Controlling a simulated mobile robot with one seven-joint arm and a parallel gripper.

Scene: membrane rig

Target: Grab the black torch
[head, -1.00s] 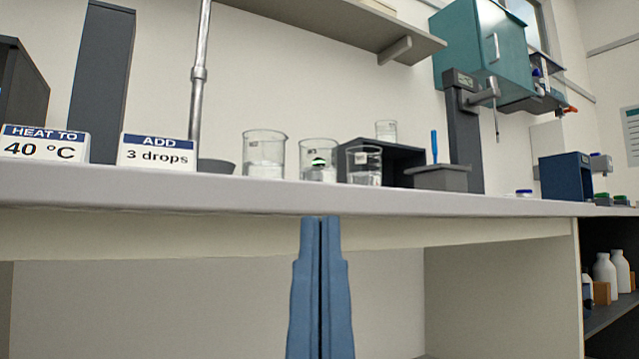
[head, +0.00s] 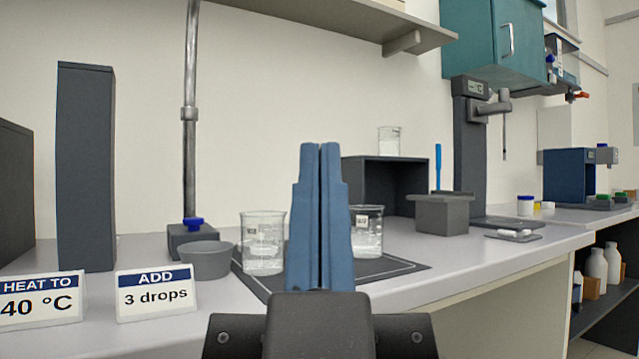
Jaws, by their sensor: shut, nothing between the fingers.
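I cannot make out a black torch in the head view. My gripper (head: 322,150) is shut and empty, pointing up in the middle of the picture. Its blue fingers stand in front of the dark mat (head: 400,268) on the bench and hide part of it. One glass beaker (head: 263,245) shows left of the fingers and another (head: 367,235) shows right of them. Whatever stands directly behind the fingers is hidden.
A grey bowl (head: 206,262) and two signs, "HEAT TO 40 °C" (head: 40,300) and "ADD 3 drops" (head: 156,293), stand at left. A dark open box (head: 395,180), a grey lidded container (head: 443,214) and a small tray (head: 513,235) are at right. A shelf hangs above.

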